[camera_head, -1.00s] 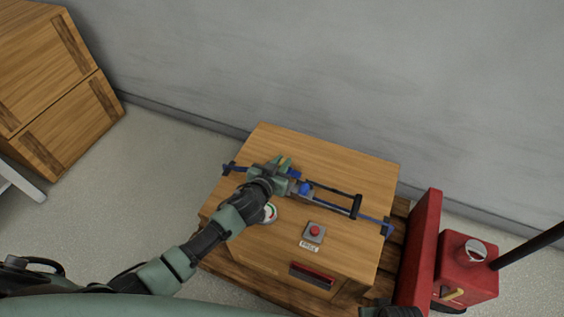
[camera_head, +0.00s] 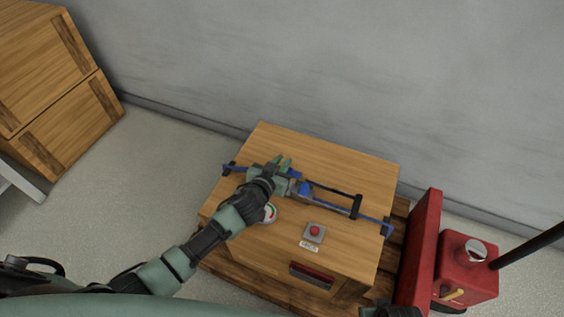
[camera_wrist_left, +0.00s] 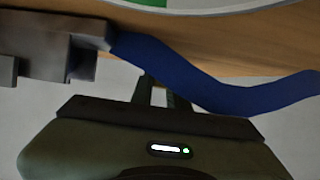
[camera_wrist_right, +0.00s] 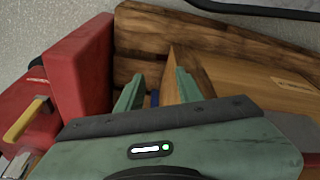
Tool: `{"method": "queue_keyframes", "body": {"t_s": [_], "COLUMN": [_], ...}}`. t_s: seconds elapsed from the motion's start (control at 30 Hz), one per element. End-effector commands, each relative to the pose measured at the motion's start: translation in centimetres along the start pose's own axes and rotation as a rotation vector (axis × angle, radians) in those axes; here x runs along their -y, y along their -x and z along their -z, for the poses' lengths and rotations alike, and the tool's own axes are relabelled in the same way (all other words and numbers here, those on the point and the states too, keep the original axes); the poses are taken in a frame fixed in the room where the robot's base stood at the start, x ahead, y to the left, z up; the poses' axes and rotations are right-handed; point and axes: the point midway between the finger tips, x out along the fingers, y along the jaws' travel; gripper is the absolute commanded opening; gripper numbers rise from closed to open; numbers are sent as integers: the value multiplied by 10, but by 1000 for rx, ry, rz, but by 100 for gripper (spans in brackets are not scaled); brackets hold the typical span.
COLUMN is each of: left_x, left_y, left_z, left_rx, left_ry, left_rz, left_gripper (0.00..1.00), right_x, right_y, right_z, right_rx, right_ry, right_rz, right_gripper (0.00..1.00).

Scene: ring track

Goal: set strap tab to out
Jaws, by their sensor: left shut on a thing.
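A blue strap (camera_head: 378,225) runs across the top of a wooden crate (camera_head: 345,155), through a grey ratchet buckle with a black handle (camera_head: 355,206). My left gripper (camera_head: 282,164) is over the strap's left half, shut on the blue strap tab. In the left wrist view the blue strap (camera_wrist_left: 205,88) leaves a grey metal block (camera_wrist_left: 60,45) and passes at the fingers (camera_wrist_left: 158,92); the exact grip is partly hidden. My right gripper (camera_wrist_right: 155,92) is open beside the crate's side, low at the bottom of the head view, with a bit of blue behind its fingers.
A grey box with a red button (camera_head: 314,231) and a round gauge (camera_head: 270,213), partly behind my left arm, are on the crate. A red machine (camera_head: 468,268) stands at the right. Wooden boxes (camera_head: 60,90) stand at the left, a grey wall behind.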

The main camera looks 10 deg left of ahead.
Motion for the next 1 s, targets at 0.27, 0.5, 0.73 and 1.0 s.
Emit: {"method": "queue_keyframes", "body": {"t_s": [0.27,0.5,0.73,1.0], "left_x": [34,82,89,89], "left_y": [1,1,0,0], "left_z": [0,-1,-2,-1], "left_rx": [5,5,3,2], "left_ry": [-3,-2,0,0], "left_rz": [4,3,2,1], "left_gripper": [0,0,0,38], "right_x": [0,2,3,3], "right_y": [-20,-47,-52,-52], "right_z": [-16,-40,-44,-44], "right_rx": [20,35,36,36], "right_ry": [2,6,7,7], "right_rz": [0,3,4,4], "right_gripper": [36,36,36,36]}}
